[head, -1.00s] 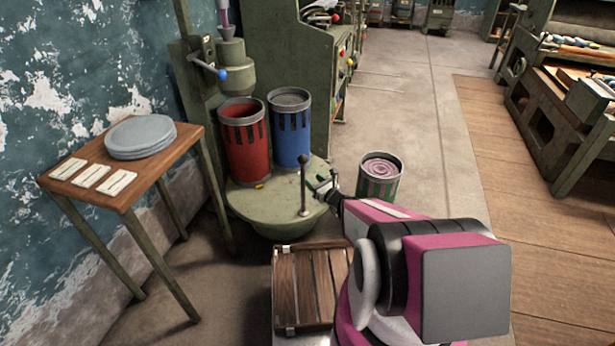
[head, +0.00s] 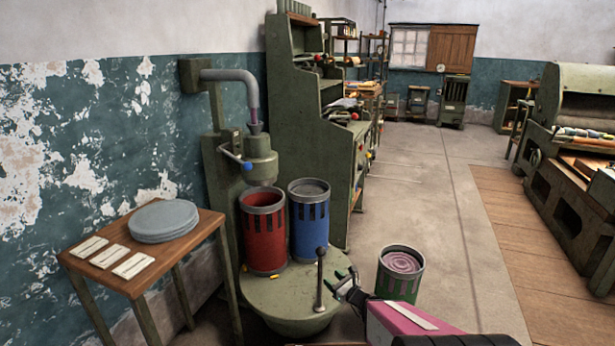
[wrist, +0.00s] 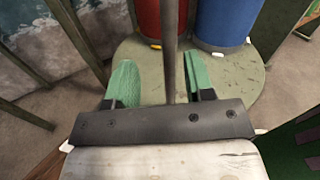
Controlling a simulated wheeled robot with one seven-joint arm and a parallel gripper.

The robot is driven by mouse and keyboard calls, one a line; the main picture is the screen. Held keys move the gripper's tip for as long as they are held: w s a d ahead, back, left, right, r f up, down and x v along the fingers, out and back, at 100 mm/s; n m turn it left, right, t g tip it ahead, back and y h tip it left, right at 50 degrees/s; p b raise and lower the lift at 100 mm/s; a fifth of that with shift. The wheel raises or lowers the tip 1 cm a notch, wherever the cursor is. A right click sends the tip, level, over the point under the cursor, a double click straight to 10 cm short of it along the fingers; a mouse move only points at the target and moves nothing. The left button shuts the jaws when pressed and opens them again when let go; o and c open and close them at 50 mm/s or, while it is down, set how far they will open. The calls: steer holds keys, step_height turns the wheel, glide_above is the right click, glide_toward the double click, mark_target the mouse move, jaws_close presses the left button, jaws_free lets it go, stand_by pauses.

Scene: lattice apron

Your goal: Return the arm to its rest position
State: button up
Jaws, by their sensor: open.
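My gripper (head: 347,283) is open, with two green-padded fingers. In the head view it is beside the upright dark lever (head: 319,280) on the round green platform (head: 262,303). In the wrist view the gripper (wrist: 160,82) shows its fingers spread apart, with the lever (wrist: 170,45) upright in the picture between them. I cannot tell whether it touches either finger. My pink and white arm reaches in from the bottom of the head view.
A red can (head: 264,237) and a blue can (head: 309,225) stand on the platform. A green can (head: 399,276) with pinkish contents stands on the floor to the right. A wooden table (head: 150,265) with grey discs is at the left. Floor beyond the green can is clear.

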steer(key=s+a+r+n+g+h, duration=0.1)
steer(key=s+a+n+g, duration=0.15)
steer(key=n+g, duration=0.5)
steer(key=s+a+r+n+g, duration=0.2)
steer(key=s+n+g, duration=0.15)
steer(key=n, duration=0.75)
steer(key=s+d+r+n+g+h, duration=0.1)
steer(key=d+r+n+g+h, duration=0.1)
steer(key=d+n+h, duration=0.6)
steer(key=d+r+h, duration=0.1)
steer(key=d+h, duration=0.1)
steer(key=d, duration=0.1)
steer(key=shift+s+d+r+g, duration=0.25)
steer(key=shift+d+r+g, duration=0.05)
steer(key=shift+r, duration=0.05)
steer(key=shift+n, duration=0.25)
